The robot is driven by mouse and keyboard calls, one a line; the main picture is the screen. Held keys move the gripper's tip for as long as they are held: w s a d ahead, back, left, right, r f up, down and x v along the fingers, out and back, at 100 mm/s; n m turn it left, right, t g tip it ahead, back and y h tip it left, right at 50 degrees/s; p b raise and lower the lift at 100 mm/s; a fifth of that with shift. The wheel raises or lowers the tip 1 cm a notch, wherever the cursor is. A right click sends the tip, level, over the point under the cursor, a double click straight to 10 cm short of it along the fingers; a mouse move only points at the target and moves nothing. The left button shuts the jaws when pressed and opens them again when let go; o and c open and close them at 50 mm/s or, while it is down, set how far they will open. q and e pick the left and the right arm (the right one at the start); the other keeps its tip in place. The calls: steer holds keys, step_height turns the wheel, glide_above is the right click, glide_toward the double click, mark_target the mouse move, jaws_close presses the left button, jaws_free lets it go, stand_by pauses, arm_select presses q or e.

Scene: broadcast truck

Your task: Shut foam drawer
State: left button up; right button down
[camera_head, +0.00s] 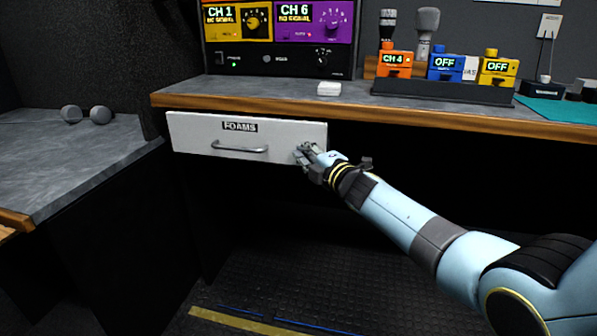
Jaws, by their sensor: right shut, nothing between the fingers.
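The foam drawer (197,133) is white, labelled "FOAMS", and sits under the wood-edged counter (230,100). Its front has a grey bar handle (239,149). I cannot tell for certain whether the drawer front is flush with the counter or still stands out a little. My right gripper (301,153) is shut and empty at the right end of the drawer front, right of the handle. It appears to touch or nearly touch the front and hides a little of its lower right part. My left gripper is not in view.
A side desk (70,150) at left holds a grey dumbbell-shaped thing (86,114). Space under the counter is dark and looks open.

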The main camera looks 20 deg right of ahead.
steer(key=w+d, duration=0.1)
steer(key=w+d+b, duration=0.1)
steer(key=w, duration=0.1)
steer(key=shift+d+f, duration=0.1)
steer(key=shift+f, duration=0.05)
steer(key=shift+w+d, duration=0.15)
steer(key=shift+w+d+r, duration=0.1)
steer(key=shift+w+r, duration=0.05)
steer(key=shift+r, duration=0.05)
steer(key=shift+w+r, duration=0.1)
steer(key=shift+r, duration=0.05)
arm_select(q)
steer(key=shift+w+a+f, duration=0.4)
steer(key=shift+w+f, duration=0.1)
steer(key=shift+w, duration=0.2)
